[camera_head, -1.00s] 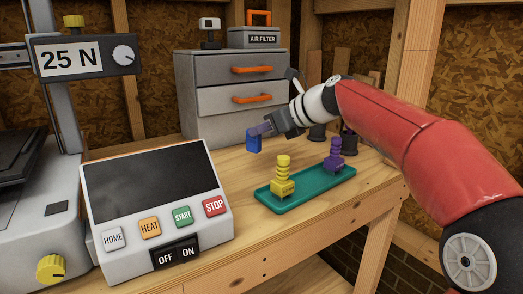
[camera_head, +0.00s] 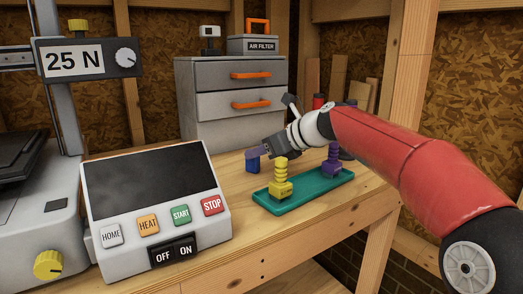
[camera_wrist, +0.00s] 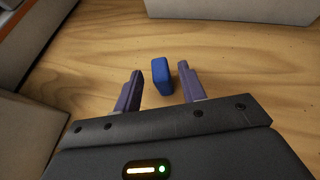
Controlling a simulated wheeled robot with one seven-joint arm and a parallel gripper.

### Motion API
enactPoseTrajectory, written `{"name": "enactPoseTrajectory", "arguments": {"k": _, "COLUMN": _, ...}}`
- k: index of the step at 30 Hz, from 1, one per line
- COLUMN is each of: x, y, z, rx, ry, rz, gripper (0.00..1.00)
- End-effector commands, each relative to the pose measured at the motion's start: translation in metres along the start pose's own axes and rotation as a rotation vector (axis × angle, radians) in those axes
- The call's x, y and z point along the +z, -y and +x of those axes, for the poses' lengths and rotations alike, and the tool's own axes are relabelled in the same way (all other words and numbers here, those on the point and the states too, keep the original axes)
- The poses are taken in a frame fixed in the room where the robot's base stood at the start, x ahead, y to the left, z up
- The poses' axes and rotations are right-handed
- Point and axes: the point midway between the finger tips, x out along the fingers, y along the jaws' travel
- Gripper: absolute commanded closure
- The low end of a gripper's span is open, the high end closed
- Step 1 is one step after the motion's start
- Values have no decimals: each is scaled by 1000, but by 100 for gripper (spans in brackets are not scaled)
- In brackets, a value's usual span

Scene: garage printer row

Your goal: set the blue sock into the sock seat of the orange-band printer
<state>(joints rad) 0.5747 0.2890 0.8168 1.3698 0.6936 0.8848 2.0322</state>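The blue sock (camera_head: 253,163) is a small blue block low over or on the wooden bench, behind the teal tray's left end. In the wrist view the blue sock (camera_wrist: 161,75) stands between my fingertips, with a gap on each side. My gripper (camera_head: 256,152) reaches down to it from the right; its purple fingers (camera_wrist: 160,85) are spread. Whether the sock rests fully on the bench is hard to tell. A printer (camera_head: 40,205) stands partly in view at the left; no orange band or sock seat shows on it.
The teal tray (camera_head: 310,190) holds a yellow piece (camera_head: 280,180) and a purple piece (camera_head: 332,160), near my gripper. A control panel (camera_head: 155,205) stands in front left. A grey drawer cabinet (camera_head: 215,132) stands behind. Bare bench lies between panel and tray.

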Motion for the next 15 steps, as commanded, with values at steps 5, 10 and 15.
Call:
{"name": "enactPoseTrajectory", "arguments": {"k": 5, "x": 2, "y": 0, "z": -1, "rx": 0, "ry": 0, "rz": 0, "gripper": 59}}
{"name": "enactPoseTrajectory", "arguments": {"k": 10, "x": 1, "y": 1, "z": -19, "rx": -5, "ry": -1, "rz": 0, "gripper": 59}}
{"name": "enactPoseTrajectory", "arguments": {"k": 15, "x": 1, "y": 1, "z": -56, "rx": -7, "ry": -1, "rz": 0, "gripper": 59}}
